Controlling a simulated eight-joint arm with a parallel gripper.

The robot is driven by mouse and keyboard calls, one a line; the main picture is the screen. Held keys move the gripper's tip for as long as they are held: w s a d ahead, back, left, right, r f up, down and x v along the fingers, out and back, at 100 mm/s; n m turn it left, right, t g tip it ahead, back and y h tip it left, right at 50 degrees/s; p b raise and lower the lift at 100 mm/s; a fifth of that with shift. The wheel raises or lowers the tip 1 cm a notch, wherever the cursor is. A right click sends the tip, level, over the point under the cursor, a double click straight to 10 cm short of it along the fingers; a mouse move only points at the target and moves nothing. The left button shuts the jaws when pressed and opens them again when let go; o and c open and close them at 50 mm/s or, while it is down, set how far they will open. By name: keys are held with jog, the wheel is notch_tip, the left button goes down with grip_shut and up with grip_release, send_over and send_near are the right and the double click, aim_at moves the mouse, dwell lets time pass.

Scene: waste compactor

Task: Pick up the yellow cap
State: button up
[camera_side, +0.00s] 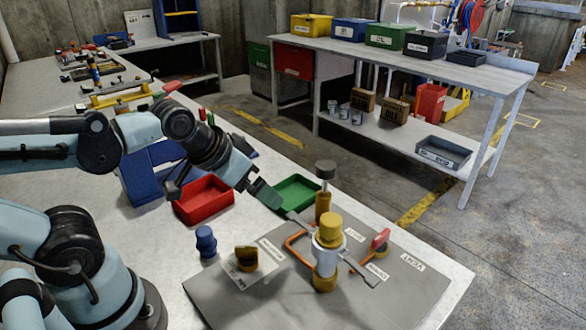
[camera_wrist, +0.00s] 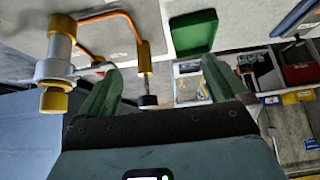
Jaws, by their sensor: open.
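The yellow cap (camera_side: 330,229) sits on top of the upright white-and-yellow cylinder of the compactor model, on a grey base plate (camera_side: 225,297). In the wrist view, which looks upside down, the yellow cap (camera_wrist: 54,101) is at the left, outside the jaws. My gripper (camera_wrist: 160,82) is open, with its two green fingers apart and nothing between them. In the side view my gripper (camera_side: 264,193) is up and to the left of the cap, near the trays and apart from the cap.
A post with a dark knob (camera_side: 325,169) stands behind the cylinder. Orange pipes (camera_side: 298,240) and a red-handled valve (camera_side: 380,239) flank it. A blue part (camera_side: 206,241) and a dark yellow part (camera_side: 246,257) stand left. Red (camera_side: 204,200) and green trays (camera_side: 297,192) lie behind.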

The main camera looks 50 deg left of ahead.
jog(key=shift+c, duration=0.3)
jog(key=c, duration=0.6)
jog(key=m+g+h, duration=0.1)
jog(key=m+h, duration=1.1)
jog(key=m, duration=0.1)
send_near(340, 239)
jog(key=w+d, duration=0.1)
jog(key=w+d+r, duration=0.1)
jog(key=d, duration=0.1)
jog(key=shift+d, duration=0.2)
jog(key=shift+f+x, duration=0.15)
jog(key=shift+x, duration=1.35)
jog(key=shift+f+x, duration=0.1)
jog(key=shift+x, duration=1.4)
